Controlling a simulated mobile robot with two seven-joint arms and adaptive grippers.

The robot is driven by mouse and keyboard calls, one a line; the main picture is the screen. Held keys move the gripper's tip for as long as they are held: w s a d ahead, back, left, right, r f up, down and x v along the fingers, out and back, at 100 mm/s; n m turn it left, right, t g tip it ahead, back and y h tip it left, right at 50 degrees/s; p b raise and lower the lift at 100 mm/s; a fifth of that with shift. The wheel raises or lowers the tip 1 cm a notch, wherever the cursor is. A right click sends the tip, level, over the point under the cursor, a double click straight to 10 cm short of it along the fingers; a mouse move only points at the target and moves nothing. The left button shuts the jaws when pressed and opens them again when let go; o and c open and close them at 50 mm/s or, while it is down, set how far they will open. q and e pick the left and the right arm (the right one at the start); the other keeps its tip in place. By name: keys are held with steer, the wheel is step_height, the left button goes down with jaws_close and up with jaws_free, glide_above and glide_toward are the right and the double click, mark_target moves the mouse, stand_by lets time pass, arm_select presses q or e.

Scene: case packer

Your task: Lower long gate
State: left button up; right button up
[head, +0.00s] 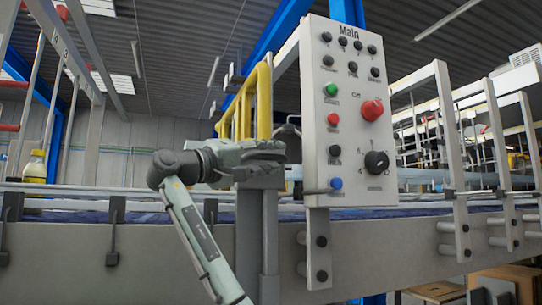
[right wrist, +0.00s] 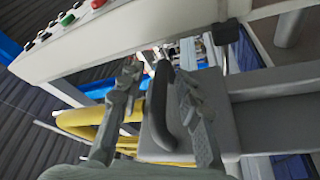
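My right gripper (head: 268,157) is level with the top of a grey upright post (head: 250,235), just left of the control panel. In the right wrist view my right gripper (right wrist: 160,82) has its two fingers apart, one on each side of a curved black handle (right wrist: 157,105). The handle stands on a flat grey plate (right wrist: 222,105). I cannot tell whether either finger touches it. Which part is the long gate is not clear; a yellow tube frame (head: 255,100) rises behind the gripper and also shows in the right wrist view (right wrist: 85,122). My left gripper is out of view.
The white "Main" control panel (head: 345,110), with buttons, a red knob and a black dial, stands close right of the gripper. A grey conveyor side rail (head: 170,245) runs across the front. Upright posts (head: 450,130) stand at right. Cardboard boxes (head: 440,290) lie low at right.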

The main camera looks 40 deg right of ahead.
steer(key=shift+d, duration=0.1)
jaws_close()
stand_by(0.3)
